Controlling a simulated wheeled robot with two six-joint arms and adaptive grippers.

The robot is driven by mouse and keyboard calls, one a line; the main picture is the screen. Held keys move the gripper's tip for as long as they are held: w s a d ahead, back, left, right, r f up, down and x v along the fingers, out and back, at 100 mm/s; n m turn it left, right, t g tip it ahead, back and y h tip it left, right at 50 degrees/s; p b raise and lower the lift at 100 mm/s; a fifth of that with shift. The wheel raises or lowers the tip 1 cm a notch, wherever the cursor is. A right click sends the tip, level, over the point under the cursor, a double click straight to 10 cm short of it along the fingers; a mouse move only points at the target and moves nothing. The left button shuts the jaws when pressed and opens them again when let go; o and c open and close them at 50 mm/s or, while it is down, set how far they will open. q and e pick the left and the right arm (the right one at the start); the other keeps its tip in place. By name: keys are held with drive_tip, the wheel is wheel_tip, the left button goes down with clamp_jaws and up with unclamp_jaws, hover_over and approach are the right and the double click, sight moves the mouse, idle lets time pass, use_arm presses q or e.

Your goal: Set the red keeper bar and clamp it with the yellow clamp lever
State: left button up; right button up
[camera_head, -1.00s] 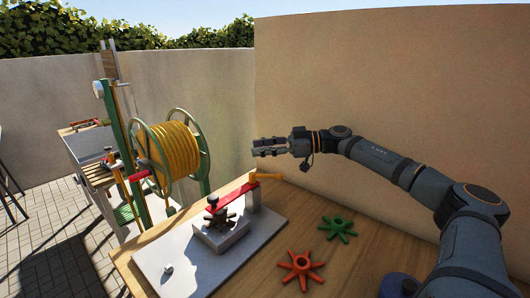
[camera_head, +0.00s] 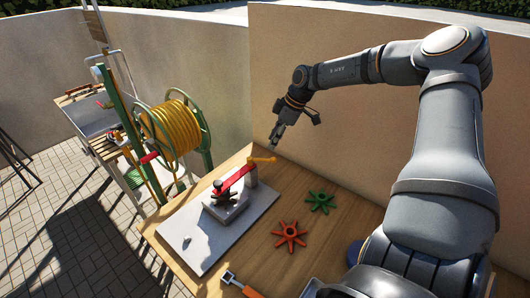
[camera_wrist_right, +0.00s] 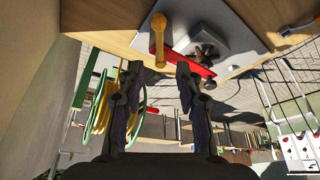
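The red keeper bar (camera_head: 234,180) lies across the top of a grey fixture block (camera_head: 223,209) on a pale plate, over a dark star-shaped part (camera_head: 227,197). Its far end meets a post that carries the yellow clamp lever (camera_head: 263,160), which sticks out to the right. My right gripper (camera_head: 275,142) hangs above and just behind the lever, pointing down. In the right wrist view its fingers (camera_wrist_right: 160,68) are apart and empty, with the yellow lever (camera_wrist_right: 158,35) just beyond the tips and the red bar (camera_wrist_right: 195,67) to the right. My left gripper is out of view.
A green star (camera_head: 320,202) and an orange star (camera_head: 290,235) lie on the wooden table (camera_head: 268,262). An orange-handled tool (camera_head: 240,285) lies at the front edge. A reel of yellow hose (camera_head: 175,130) stands to the left. A wall (camera_head: 370,130) stands behind.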

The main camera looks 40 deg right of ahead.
drive_tip(key=x, duration=0.8)
drive_tip(key=shift+w, duration=0.15)
clamp_jaws()
